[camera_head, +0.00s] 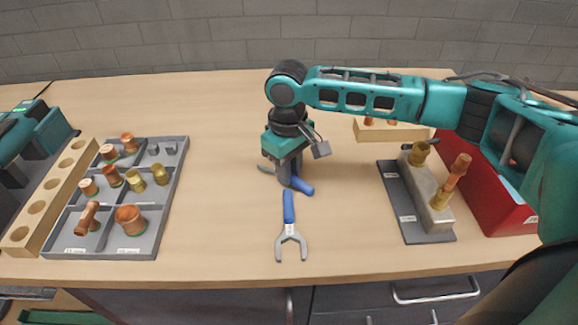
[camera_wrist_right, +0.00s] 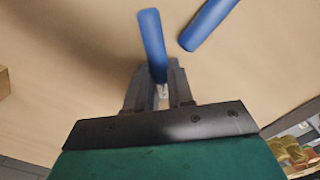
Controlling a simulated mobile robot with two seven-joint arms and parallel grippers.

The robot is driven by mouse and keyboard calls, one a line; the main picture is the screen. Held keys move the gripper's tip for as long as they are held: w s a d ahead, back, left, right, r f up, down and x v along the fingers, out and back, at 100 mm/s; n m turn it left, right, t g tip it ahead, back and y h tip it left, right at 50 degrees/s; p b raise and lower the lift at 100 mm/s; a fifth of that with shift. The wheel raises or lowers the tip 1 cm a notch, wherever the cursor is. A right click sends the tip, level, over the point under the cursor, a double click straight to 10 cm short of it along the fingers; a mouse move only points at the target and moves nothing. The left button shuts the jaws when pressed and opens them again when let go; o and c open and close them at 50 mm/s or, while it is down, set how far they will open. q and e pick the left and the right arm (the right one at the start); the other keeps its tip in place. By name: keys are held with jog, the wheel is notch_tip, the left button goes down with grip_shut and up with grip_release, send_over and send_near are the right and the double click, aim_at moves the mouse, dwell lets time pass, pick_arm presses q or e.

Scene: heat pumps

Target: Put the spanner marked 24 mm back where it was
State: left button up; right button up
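Two blue-handled spanners are on the table in the head view; I cannot read their size marks. My right gripper (camera_head: 286,180) points down at the rear spanner (camera_head: 302,187), whose handle points front-right. In the right wrist view this spanner's blue handle (camera_wrist_right: 152,45) runs between the fingers (camera_wrist_right: 158,85), which look closed on it. The front spanner (camera_head: 289,222) lies apart, its open jaw toward the front edge; its handle (camera_wrist_right: 208,24) shows in the wrist view. Part of my left arm shows at the left edge; its fingers cannot be made out.
A grey compartment tray (camera_head: 168,205) with copper and brass fittings stands left, beside a wooden block with holes (camera_head: 38,207). At right are a dark mat (camera_head: 402,205) with a pale block and fittings, and a red case (camera_head: 490,190).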

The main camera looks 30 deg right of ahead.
jog(key=o, duration=0.4)
notch_tip(320, 180, up, 12)
jog(key=shift+w+r+p, duration=0.1)
jog(key=shift+r+p, duration=0.1)
jog(key=shift+p, duration=0.45)
jog(key=shift+f, duration=0.1)
